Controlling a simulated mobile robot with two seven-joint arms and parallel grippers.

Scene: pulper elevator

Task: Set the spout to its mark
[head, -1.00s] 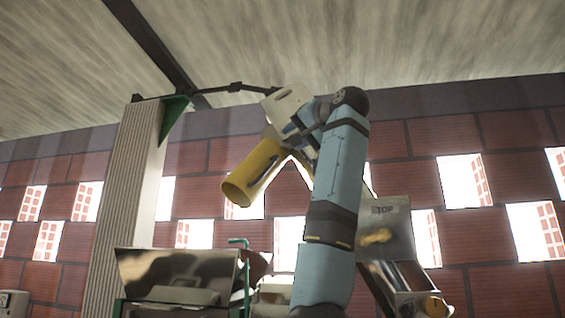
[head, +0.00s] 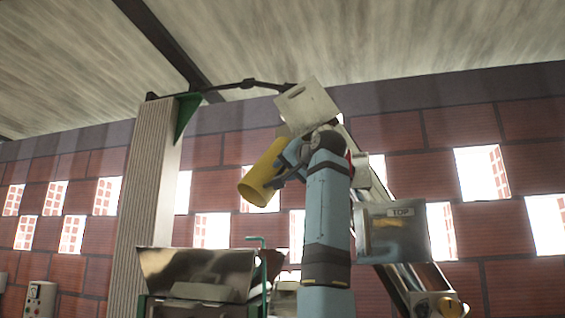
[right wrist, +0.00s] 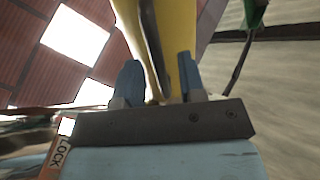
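The spout (head: 261,181) is a yellow tube high in the middle of the head view, its open mouth pointing down and left. My right gripper (head: 285,167) is at the right side of the spout, partly hidden by my own wrist. In the right wrist view, the two blue fingers (right wrist: 160,84) stand apart. A thin dark bar (right wrist: 152,45) along the yellow spout (right wrist: 182,25) runs down between them, with a visible gap at the right finger. Contact with the left finger is unclear. I cannot make out the mark. My left gripper is out of view.
A pale plate (head: 308,105) sits above the spout. A sloping elevator leg with a box labelled TOP (head: 412,232) stands at right. A metal hopper (head: 195,272) is below left, beside a ribbed column (head: 145,190) with a green bracket (head: 186,112).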

